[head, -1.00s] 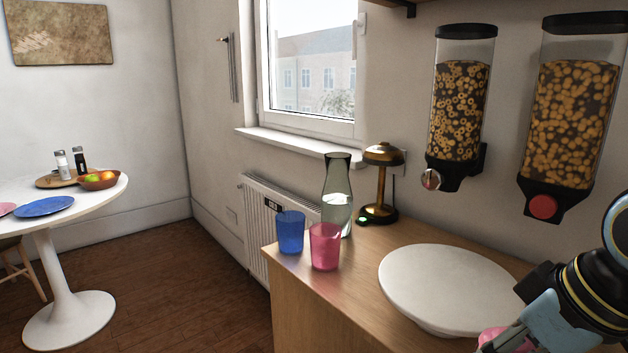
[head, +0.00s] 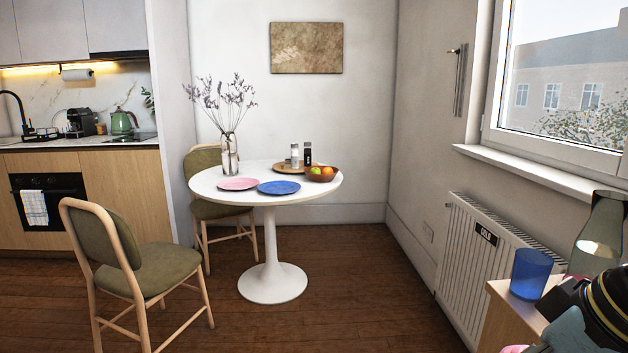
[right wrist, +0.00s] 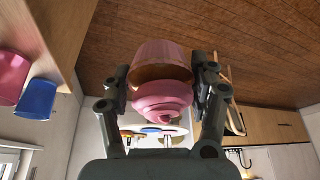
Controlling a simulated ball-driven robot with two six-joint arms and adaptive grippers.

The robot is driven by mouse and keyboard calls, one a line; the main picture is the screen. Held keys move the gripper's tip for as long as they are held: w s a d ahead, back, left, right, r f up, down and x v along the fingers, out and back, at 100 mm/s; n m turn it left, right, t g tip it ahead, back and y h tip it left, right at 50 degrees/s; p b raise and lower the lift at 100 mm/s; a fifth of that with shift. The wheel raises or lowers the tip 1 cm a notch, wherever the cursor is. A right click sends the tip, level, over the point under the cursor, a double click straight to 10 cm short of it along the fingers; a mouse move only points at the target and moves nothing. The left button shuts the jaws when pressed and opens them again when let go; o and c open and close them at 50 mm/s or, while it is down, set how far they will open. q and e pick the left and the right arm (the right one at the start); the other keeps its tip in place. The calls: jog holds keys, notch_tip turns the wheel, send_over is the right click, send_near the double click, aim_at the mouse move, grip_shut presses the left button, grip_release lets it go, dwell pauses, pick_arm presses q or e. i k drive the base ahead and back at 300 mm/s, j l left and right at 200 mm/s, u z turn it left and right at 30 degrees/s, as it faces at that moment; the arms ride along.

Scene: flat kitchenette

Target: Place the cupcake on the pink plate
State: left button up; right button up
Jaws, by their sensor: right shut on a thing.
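The pink plate (head: 238,184) lies flat on the round white table (head: 216,192) across the room, left of the blue plate (head: 280,188). Nothing lies on it. My right gripper (right wrist: 161,84) is shut on the cupcake (right wrist: 162,104), which has pink frosting and a pink wrapper. In the right wrist view a finger stands on each side of it. In the head view my right arm is at the bottom right corner, with a sliver of pink at the bottom edge. My left gripper is not in view.
A chair (head: 143,272) stands left in front of the table, another (head: 208,185) behind it. A vase (head: 229,155), shakers and a fruit bowl (head: 322,174) stand on the table. The counter with a blue cup (head: 531,274) is close at right. The floor between is clear.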

aim_at(237, 187)
jog(key=i+j+u, duration=0.1)
jog(key=i+u, duration=0.35)
jog(key=i+l+u, duration=0.1)
jog(key=i+u, duration=0.3)
jog(key=i+l+u, duration=0.15)
jog(key=i+u, duration=0.3)
jog(key=i+l+u, duration=0.4)
jog(key=i+l, duration=0.4)
jog(key=i+l+u, duration=0.1)
jog(key=i+l, duration=0.25)
jog(key=l, duration=0.2)
jog(key=i+l, duration=0.4)
jog(key=i+l+u, duration=0.1)
jog(key=i+l, duration=0.25)
jog(key=l, duration=0.25)
